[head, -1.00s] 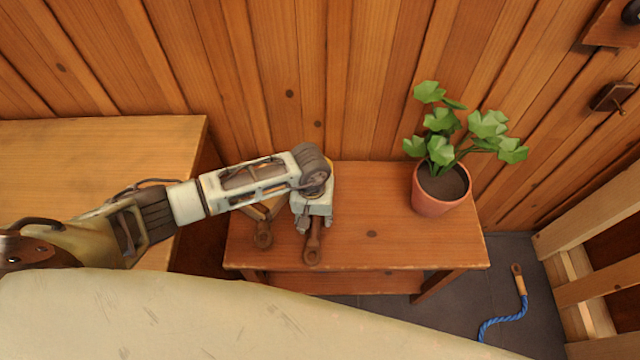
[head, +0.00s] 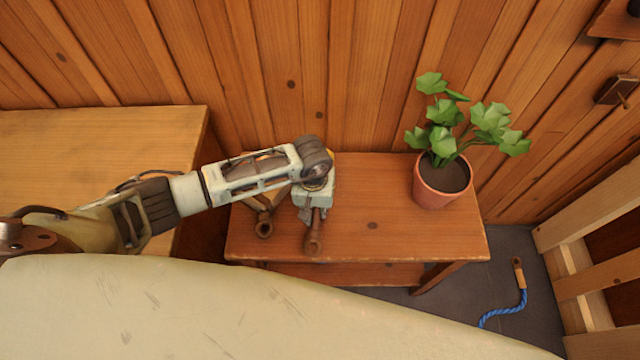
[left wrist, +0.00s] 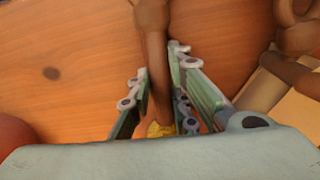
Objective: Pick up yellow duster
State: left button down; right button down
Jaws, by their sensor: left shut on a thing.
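The yellow duster shows its brown turned handle (head: 314,236), which points toward the front edge of the small wooden table. In the left wrist view, the handle (left wrist: 153,50) runs between my fingers, and a bit of yellow (left wrist: 160,130) shows near the palm. Most of the yellow part is hidden under my gripper. My left gripper (head: 315,212) comes from above and is shut on the duster's handle, close over the table. I cannot tell whether the duster still touches the tabletop. My right gripper is not in view.
A tan object with a brown handle (head: 264,222) lies just left of the duster on the small table (head: 390,225). A potted plant (head: 440,190) stands at the table's right. A larger wooden table (head: 90,150) is at left. A blue rope (head: 505,312) lies on the floor.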

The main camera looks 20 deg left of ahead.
pick_arm(q)
jog(key=shift+r, duration=0.2)
jog(key=shift+w+r, duration=0.1)
jog(key=shift+r, duration=0.2)
jog(key=r, duration=0.1)
jog(key=d+r+b, duration=0.1)
jog(key=r, duration=0.1)
jog(key=shift+d+r, duration=0.1)
jog(key=shift+r, duration=0.2)
jog(key=w+d+r+b, duration=0.1)
jog(key=d+r+b, duration=0.1)
jog(key=d+r, duration=0.4)
jog(key=d, duration=0.4)
jog(key=shift+w+d+r+b, duration=0.15)
jog(key=shift+w+r+b, duration=0.1)
jog(key=shift+b, duration=0.15)
